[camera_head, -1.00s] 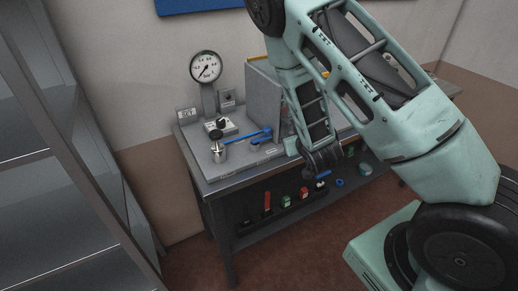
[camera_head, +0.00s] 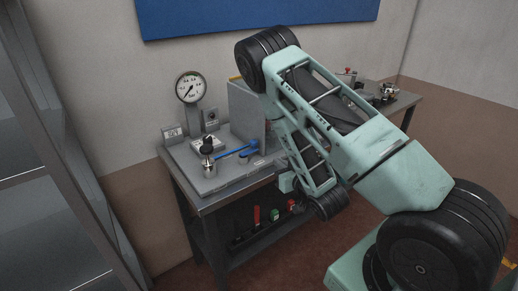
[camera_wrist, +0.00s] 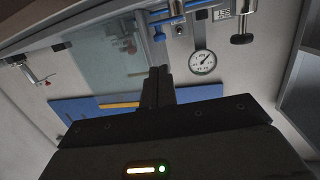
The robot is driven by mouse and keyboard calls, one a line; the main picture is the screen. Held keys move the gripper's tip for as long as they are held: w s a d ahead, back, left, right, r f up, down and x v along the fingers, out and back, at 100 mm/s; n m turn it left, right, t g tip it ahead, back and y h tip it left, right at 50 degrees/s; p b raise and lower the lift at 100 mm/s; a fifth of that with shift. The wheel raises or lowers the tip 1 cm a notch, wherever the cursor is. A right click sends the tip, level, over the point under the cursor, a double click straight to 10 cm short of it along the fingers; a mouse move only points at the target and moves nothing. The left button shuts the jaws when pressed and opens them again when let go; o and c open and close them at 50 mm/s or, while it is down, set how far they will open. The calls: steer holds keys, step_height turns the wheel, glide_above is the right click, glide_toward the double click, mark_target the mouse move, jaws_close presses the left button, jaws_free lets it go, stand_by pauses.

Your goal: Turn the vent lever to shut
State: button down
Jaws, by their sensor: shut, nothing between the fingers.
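A long blue lever (camera_head: 235,152) lies nearly flat along the bench top, beside a metal cylinder with a black knob (camera_head: 207,148). I cannot read any label that tells whether it is the vent lever. Blue bar parts (camera_wrist: 172,20) also show at the top of the wrist view, which looks upside down, with a black knob (camera_wrist: 242,38) to their right. My gripper (camera_wrist: 155,74) is shut and empty in the wrist view, apart from the blue parts. In the head view my arm hides the fingertips.
A round gauge (camera_head: 190,87) stands at the back of the bench (camera_head: 207,203). A grey upright panel (camera_head: 247,112) rises right of the lever. Several coloured items sit on the lower shelf. A metal rack (camera_head: 60,150) stands close on the left.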

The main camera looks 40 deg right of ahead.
mark_target(256, 144)
steer(key=b+x, duration=0.2)
steer(key=x, duration=1)
steer(key=shift+w+r, duration=0.15)
steer(key=shift+w, duration=0.25)
steer(key=shift+w+d+f, duration=0.1)
steer(key=shift+w+f, duration=0.1)
steer(key=shift+w, duration=0.4)
